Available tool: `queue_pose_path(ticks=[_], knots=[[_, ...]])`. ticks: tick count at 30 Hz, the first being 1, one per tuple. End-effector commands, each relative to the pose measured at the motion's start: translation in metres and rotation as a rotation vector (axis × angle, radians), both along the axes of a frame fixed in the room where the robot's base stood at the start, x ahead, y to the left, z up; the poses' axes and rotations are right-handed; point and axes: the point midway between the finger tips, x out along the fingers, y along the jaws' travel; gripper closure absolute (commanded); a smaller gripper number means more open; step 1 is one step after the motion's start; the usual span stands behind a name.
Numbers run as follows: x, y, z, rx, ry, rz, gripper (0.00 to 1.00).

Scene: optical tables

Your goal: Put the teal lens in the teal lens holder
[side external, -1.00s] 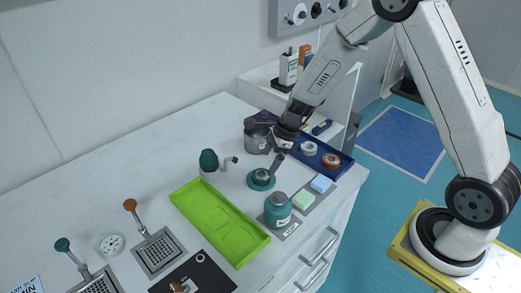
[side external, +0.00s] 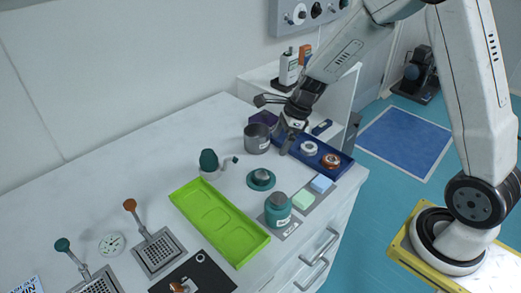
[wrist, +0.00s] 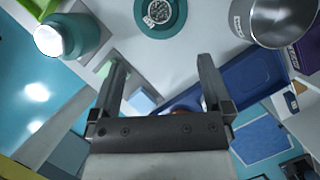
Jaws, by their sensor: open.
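A teal round piece (side external: 261,183) with a raised grey round centre sits on the white counter. It also shows at the top of the wrist view (wrist: 160,30), where the centre looks like a speckled grey disc inside a teal ring. I cannot tell for sure whether this is the lens seated in its holder. My gripper (side external: 287,146) is above the counter near the blue tray, to the upper right of the teal piece and apart from it. In the wrist view my gripper (wrist: 162,72) has its two fingers spread, with nothing between them.
The blue tray (side external: 343,159) holds a white ring and a copper ring. A grey metal cup (side external: 257,138), a teal jar (side external: 278,212), a dark green knobbed item (side external: 209,161) and a green tray (side external: 200,214) stand around the teal piece.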

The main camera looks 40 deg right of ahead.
Motion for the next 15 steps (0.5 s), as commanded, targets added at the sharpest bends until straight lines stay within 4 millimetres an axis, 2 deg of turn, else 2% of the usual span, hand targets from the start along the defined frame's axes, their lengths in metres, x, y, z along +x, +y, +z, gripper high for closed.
queue_pose_path(ticks=[10,15], knots=[[-0.001,0.001,0.000,-0.008,-0.005,0.017,0.00],[-0.012,0.003,0.003,-0.059,-0.033,0.137,0.00]])
